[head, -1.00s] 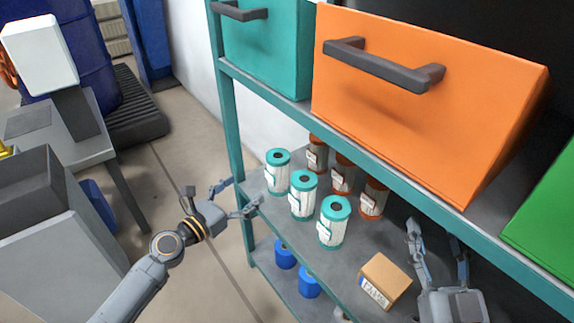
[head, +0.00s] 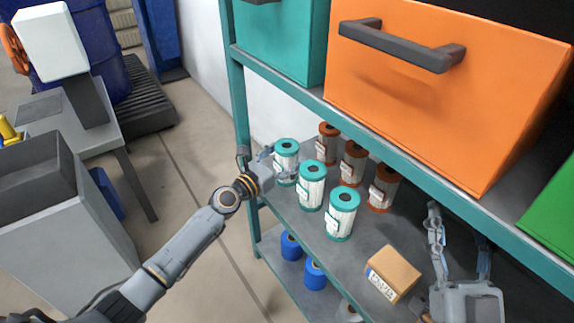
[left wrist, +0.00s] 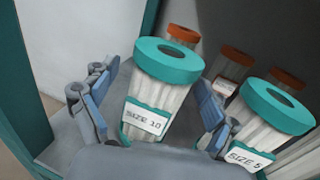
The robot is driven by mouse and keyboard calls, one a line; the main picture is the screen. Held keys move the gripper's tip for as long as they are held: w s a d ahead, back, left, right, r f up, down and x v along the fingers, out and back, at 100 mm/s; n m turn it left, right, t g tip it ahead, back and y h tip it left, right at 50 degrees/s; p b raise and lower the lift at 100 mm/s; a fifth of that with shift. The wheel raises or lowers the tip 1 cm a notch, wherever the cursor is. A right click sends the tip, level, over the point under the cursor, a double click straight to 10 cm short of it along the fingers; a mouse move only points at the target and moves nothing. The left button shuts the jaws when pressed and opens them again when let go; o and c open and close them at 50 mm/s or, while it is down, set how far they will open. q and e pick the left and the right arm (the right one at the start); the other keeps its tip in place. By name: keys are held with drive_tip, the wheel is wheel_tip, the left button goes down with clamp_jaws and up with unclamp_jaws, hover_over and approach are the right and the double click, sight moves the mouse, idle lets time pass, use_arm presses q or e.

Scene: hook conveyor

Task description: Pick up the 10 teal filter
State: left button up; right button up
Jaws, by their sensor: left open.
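The teal-capped filter labelled SIZE 10 (left wrist: 158,98) stands upright in the left wrist view, and it is the leftmost teal filter (head: 286,148) on the shelf in the head view. My left gripper (head: 279,165) is open, with one finger on each side of this filter; in the left wrist view gaps show between the fingers and its body. A teal filter labelled SIZE 5 (left wrist: 268,115) stands just right of the right finger. Two other teal filters (head: 311,187) (head: 342,214) stand nearer the front right. My right gripper (head: 460,245) has its fingers apart and is empty.
Brown-capped filters (head: 353,163) stand behind the teal ones. A cardboard box (head: 393,272) lies between the filters and my right gripper. Blue cylinders (head: 291,246) stand on the lower shelf. Orange (head: 430,90) and teal bins hang over the shelf. A teal post (head: 238,100) rises at the left.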

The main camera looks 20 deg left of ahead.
use_arm(q)
drive_tip(key=shift+c, duration=0.2)
drive_tip(key=shift+w+r, duration=0.1)
drive_tip(key=c, duration=1.4)
